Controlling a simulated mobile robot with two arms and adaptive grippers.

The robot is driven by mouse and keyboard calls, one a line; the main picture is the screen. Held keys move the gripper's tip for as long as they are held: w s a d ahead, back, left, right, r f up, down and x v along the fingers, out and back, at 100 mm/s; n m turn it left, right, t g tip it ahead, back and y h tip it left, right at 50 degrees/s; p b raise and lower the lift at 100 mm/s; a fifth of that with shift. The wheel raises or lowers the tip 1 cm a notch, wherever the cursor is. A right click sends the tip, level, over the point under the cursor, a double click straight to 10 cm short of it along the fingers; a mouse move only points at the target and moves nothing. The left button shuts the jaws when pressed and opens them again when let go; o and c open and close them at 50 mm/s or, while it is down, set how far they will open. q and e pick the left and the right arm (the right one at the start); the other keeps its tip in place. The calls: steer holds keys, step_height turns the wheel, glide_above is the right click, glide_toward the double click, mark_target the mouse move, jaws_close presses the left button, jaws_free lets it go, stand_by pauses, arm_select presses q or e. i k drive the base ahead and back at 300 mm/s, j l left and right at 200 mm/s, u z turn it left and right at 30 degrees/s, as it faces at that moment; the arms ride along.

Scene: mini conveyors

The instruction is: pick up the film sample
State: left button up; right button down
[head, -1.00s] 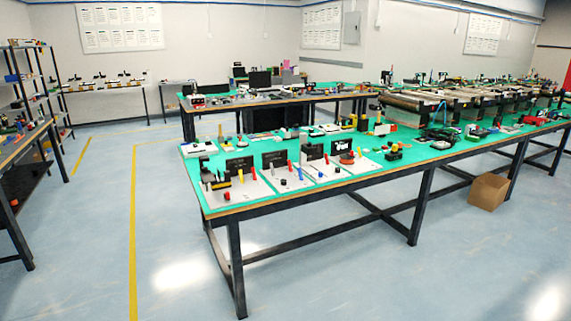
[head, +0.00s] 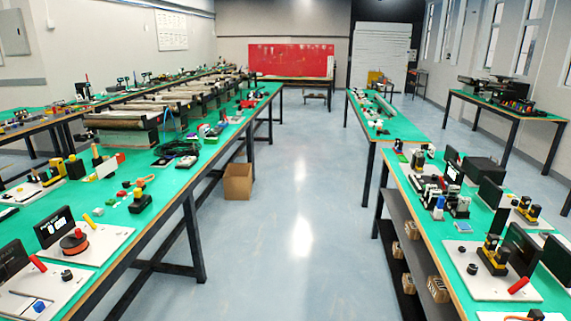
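I cannot single out a film sample among the many small items on the benches. On the left green-topped bench (head: 138,222), white boards carry small equipment, one with a black display (head: 54,227) and an orange-red spool-like disc (head: 74,242). A small blue piece (head: 39,306) lies on the nearest left board. On the right bench, a small pale blue square (head: 462,227) lies flat near a blue-and-white bottle-like item (head: 439,207). Neither of my grippers is in view.
A wide clear aisle (head: 300,200) runs between the benches. A cardboard box (head: 237,181) stands on the floor beside the left bench. Roller conveyors (head: 120,120) line the left bench. A red panel (head: 291,60) is at the far end.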

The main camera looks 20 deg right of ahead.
mark_target(419, 152)
steer(key=i+z, duration=0.45)
steer(key=i+j+z, duration=0.1)
steer(key=i+z, duration=0.3)
steer(key=i+j+z, duration=0.25)
steer(key=z, duration=0.2)
steer(key=i+j+z, duration=0.6)
steer(key=j+z, duration=0.25)
steer(key=i+j+z, duration=0.15)
steer(key=j, duration=0.25)
